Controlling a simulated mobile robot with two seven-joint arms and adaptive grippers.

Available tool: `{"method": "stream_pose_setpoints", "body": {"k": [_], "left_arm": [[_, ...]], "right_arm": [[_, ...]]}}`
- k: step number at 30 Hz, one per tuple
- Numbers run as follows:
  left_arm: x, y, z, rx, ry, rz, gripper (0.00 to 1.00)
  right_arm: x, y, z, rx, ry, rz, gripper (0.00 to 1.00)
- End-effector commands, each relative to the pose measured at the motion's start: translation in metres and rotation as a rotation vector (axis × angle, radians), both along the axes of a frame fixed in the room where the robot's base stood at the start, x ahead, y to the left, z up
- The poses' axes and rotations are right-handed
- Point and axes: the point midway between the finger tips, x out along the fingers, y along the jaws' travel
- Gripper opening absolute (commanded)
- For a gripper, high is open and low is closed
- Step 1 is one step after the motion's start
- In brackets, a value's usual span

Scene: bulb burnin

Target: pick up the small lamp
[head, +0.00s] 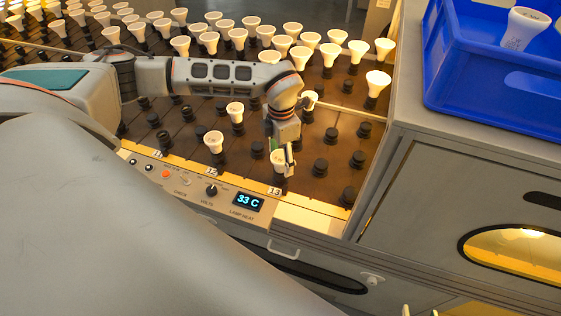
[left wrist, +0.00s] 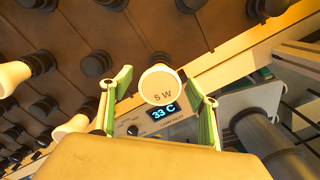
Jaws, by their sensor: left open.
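A small white lamp, its round face marked 5 W (left wrist: 160,85), sits between the fingers of my left gripper (left wrist: 158,88) in the left wrist view, with gaps on both sides. In the head view the lamp (head: 277,160) stands upright in a front-row socket near the label 13. My left gripper (head: 284,158) is open around or just above it, and its fingers partly cover it. Two pale tips at the bottom edge of the head view may be my right gripper (head: 420,311); the rest is cut off.
Several white lamps (head: 235,112) stand in the brown rack (head: 300,175); nearby black sockets (head: 325,166) are empty. A control panel display (head: 248,201) reads 33 C. A blue crate (head: 470,95) with a larger white lamp (head: 525,28) stands on the grey cabinet at right.

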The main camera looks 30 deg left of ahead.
Motion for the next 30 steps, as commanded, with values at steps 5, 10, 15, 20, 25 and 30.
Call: {"method": "stream_pose_setpoints", "body": {"k": [5,10,15,20,25,30], "left_arm": [[0.000,0.000,0.000,0.000,0.000,0.000,0.58],[0.000,0.000,0.000,0.000,0.000,0.000,0.18],[0.000,0.000,0.000,-0.001,0.001,0.000,0.18],[0.000,0.000,0.002,-0.001,0.001,0.000,0.18],[0.001,0.000,0.012,-0.001,-0.002,0.001,0.18],[0.002,0.000,0.038,-0.001,-0.005,0.000,0.18]], "right_arm": [[0.000,0.000,0.000,0.000,0.000,0.000,0.40],[-0.001,-0.001,-0.002,-0.002,0.005,-0.001,0.40],[-0.003,-0.001,-0.005,-0.003,0.010,0.000,0.40],[-0.004,-0.001,-0.006,-0.002,0.012,-0.001,0.40],[-0.004,-0.001,-0.006,-0.002,0.012,-0.001,0.40],[-0.004,-0.001,-0.006,-0.002,0.011,-0.001,0.40]]}}
